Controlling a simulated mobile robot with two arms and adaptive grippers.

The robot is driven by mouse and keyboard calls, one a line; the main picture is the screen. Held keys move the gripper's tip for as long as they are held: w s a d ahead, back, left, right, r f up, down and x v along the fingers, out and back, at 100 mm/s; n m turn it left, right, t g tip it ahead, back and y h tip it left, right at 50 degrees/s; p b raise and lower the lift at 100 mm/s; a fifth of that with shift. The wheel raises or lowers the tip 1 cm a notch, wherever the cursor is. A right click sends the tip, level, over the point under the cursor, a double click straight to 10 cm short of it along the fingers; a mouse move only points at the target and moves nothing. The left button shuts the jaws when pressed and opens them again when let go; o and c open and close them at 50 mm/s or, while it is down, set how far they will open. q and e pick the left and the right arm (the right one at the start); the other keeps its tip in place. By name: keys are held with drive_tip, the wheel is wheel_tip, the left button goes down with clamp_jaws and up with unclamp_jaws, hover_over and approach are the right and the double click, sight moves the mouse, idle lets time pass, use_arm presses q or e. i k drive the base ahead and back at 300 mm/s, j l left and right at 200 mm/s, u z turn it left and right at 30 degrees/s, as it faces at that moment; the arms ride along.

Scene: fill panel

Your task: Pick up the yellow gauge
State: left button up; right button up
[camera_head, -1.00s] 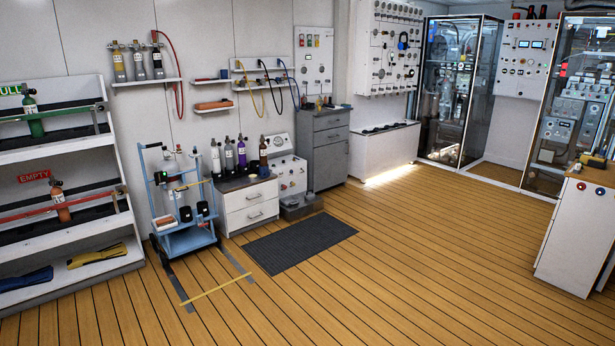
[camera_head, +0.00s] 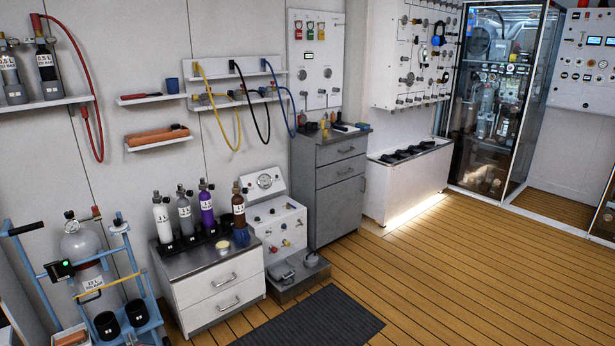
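I cannot single out the yellow gauge for certain. A small yellow item (camera_head: 325,132) stands among small things on top of the grey cabinet (camera_head: 330,185); it is too small to make out. A yellow hose (camera_head: 233,130) hangs from the wall rack, next to a black and a blue one. A pale yellow round item (camera_head: 222,246) lies on the top of the white drawer unit. Neither of my grippers is in view.
The white drawer unit (camera_head: 222,291) carries several small bottles. A blue cylinder cart (camera_head: 140,290) stands at the lower left. A white gauge box (camera_head: 277,222) stands beside the grey cabinet. A dark mat (camera_head: 320,322) lies in front. The wooden floor (camera_head: 470,270) at right is clear.

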sight(325, 124)
drive_tip(key=i+z, duration=0.1)
drive_tip(key=i, duration=0.6)
drive_tip(key=i+j, duration=0.1)
drive_tip(key=i, duration=0.6)
drive_tip(key=i+j+z, duration=0.15)
drive_tip(key=i, duration=0.55)
drive_tip(key=i+j+z, duration=0.1)
drive_tip(key=i, duration=0.6)
